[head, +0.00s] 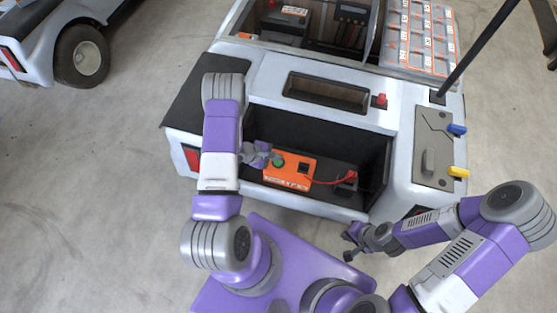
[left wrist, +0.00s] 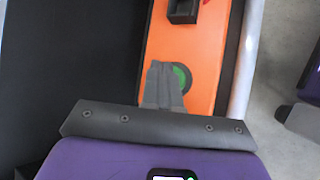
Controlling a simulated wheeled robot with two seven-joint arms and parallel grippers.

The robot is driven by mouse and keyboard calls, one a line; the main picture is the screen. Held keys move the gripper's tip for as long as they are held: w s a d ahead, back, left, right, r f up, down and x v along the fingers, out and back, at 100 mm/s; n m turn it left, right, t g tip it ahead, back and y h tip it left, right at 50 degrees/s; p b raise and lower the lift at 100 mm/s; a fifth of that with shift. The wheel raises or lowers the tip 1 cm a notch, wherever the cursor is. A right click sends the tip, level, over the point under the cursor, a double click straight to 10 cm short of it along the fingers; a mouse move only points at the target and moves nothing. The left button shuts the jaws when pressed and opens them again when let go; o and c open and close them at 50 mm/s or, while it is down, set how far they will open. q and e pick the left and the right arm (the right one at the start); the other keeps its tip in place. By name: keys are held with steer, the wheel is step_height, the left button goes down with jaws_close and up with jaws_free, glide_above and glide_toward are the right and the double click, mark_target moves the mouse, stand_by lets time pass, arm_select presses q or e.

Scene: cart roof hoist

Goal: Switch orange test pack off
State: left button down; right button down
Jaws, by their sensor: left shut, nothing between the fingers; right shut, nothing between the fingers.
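The orange test pack (head: 291,172) sits in the dark open bay at the rear of the white cart. It has a green round button (head: 278,161), a black block (head: 303,168) on top and a red lead (head: 328,181) running right. My left gripper (head: 268,152) is shut and empty at the pack's left end, beside the green button. In the left wrist view the shut fingers (left wrist: 163,85) lie over the orange top and partly cover the green button (left wrist: 182,77). I cannot tell whether they touch it. My right gripper (head: 352,238) is shut and empty, low in front of the cart.
A red knob (head: 379,100) stands on the cart's deck, and a grey panel (head: 433,150) with blue and yellow handles is at right. Another cart (head: 55,45) stands far left. The floor at left is clear.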

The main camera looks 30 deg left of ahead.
arm_select(q)
step_height(320, 180, up, 6)
steer(key=p, duration=0.3)
stand_by(0.6)
stand_by(0.3)
